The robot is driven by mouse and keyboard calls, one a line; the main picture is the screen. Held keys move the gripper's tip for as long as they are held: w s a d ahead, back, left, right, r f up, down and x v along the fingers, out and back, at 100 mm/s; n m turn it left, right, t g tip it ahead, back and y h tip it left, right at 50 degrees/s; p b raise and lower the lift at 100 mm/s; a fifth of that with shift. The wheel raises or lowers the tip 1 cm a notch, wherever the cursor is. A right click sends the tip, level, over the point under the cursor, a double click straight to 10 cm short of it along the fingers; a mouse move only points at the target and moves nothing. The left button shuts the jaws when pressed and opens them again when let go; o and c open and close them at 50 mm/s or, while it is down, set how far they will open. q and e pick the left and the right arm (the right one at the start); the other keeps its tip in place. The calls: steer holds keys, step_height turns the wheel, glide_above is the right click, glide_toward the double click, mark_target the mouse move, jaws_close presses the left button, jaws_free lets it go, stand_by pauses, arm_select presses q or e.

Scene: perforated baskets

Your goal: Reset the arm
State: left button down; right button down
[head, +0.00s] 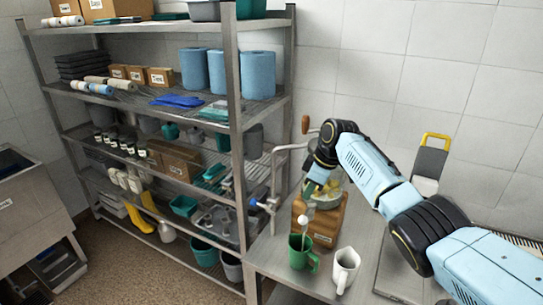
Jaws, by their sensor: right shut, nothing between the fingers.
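My right arm comes in from the right edge, bends at a black wrist joint and points down. My right gripper (308,190) is at the end of it, small and partly merged with the things behind. It is shut with nothing seen held. My left gripper is not in view.
A green mug (299,258) and a white mug (346,270) stand in front of the block on the metal table (277,255). A loaded wire shelf (238,130) stands to the left. A grey board with a yellow handle (432,155) leans on the tiled wall.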

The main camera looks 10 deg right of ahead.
steer(key=s+a+f+m, duration=0.1)
steer(key=s+a+f, duration=0.2)
steer(key=s+f, duration=0.55)
steer(key=s+a+f+m, duration=0.2)
steer(key=s+a+f, duration=0.1)
steer(key=s+f, duration=0.6)
steer(key=s+d+r+m+t+h, duration=0.1)
steer(key=s+d+r+m, duration=0.1)
steer(key=s, duration=0.6)
steer(key=s+d+r+m+h, duration=0.1)
steer(key=s+m, duration=0.1)
steer(key=s, duration=0.7)
steer(key=s+d+r+m+t+h, duration=0.1)
steer(key=s+d+r+m, duration=0.1)
steer(key=s, duration=0.6)
step_height(320, 180, down, 35)
steer(key=s+g+b, duration=0.2)
steer(key=b, duration=0.8)
steer(key=s+d+f+b, duration=0.1)
steer(key=s+f+b, duration=0.3)
steer(key=s+f, duration=0.4)
steer(key=s+d+f+g+b, duration=0.1)
steer(key=s+f+b, duration=0.3)
steer(key=s+f, duration=0.4)
step_height(320, 180, down, 6)
steer(key=shift+s+d+f, duration=0.15)
steer(key=shift+s+d, duration=0.05)
steer(key=shift+d, duration=0.15)
